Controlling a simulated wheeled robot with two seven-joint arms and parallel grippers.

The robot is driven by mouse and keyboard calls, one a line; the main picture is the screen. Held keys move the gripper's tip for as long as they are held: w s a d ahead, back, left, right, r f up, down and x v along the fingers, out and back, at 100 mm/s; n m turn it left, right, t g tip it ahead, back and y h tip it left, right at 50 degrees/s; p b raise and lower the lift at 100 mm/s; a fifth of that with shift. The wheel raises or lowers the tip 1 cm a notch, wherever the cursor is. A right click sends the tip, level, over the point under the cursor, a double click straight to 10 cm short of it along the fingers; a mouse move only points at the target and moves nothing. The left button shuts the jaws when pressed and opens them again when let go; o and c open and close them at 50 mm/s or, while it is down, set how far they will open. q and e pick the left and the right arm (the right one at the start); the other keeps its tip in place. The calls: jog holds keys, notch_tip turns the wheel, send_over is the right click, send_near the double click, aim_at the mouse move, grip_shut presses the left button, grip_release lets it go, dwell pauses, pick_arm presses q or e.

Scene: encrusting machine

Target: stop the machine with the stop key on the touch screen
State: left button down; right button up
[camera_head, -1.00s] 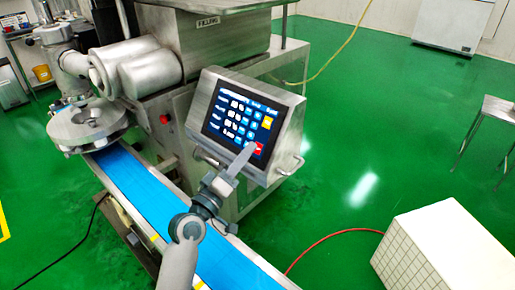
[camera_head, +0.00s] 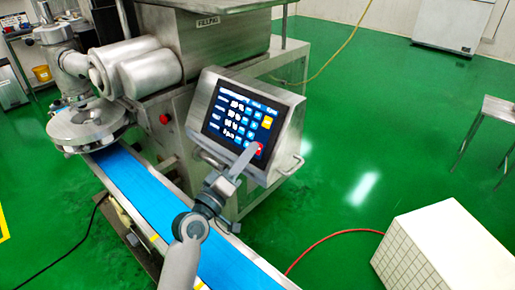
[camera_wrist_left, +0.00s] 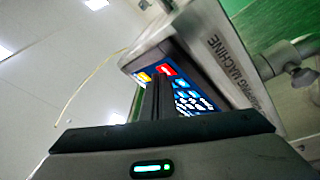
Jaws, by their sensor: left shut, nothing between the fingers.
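The touch screen (camera_head: 231,115) sits in a tilted steel housing on the machine. The red key (camera_head: 261,149), likely the stop key, is at its lower right, partly covered by my left gripper (camera_head: 254,147). My left gripper is shut and empty, with its tips at or just in front of the red key; I cannot tell if they touch it. In the left wrist view the fingers (camera_wrist_left: 157,97) point toward the screen (camera_wrist_left: 190,98), close beside the red key (camera_wrist_left: 166,70). My right gripper is not in view.
A blue conveyor belt (camera_head: 147,197) runs below the screen, under my left arm. A handle (camera_head: 292,166) sticks out beside the housing. A red round button (camera_head: 164,119) is on the machine body. A white box (camera_head: 440,248) stands at the lower right.

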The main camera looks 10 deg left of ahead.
pick_arm(q)
jog(key=shift+w, duration=0.1)
dwell(0.6)
jog(key=shift+s+a+r+p, duration=0.3)
jog(key=shift+s+p, duration=0.15)
jog(key=shift+s, duration=0.1)
jog(key=s+a+r+p, duration=0.2)
jog(key=s+p, duration=0.1)
jog(key=shift+s+a+r, duration=0.15)
jog(key=shift+s+r, duration=0.15)
dwell(0.5)
dwell(0.7)
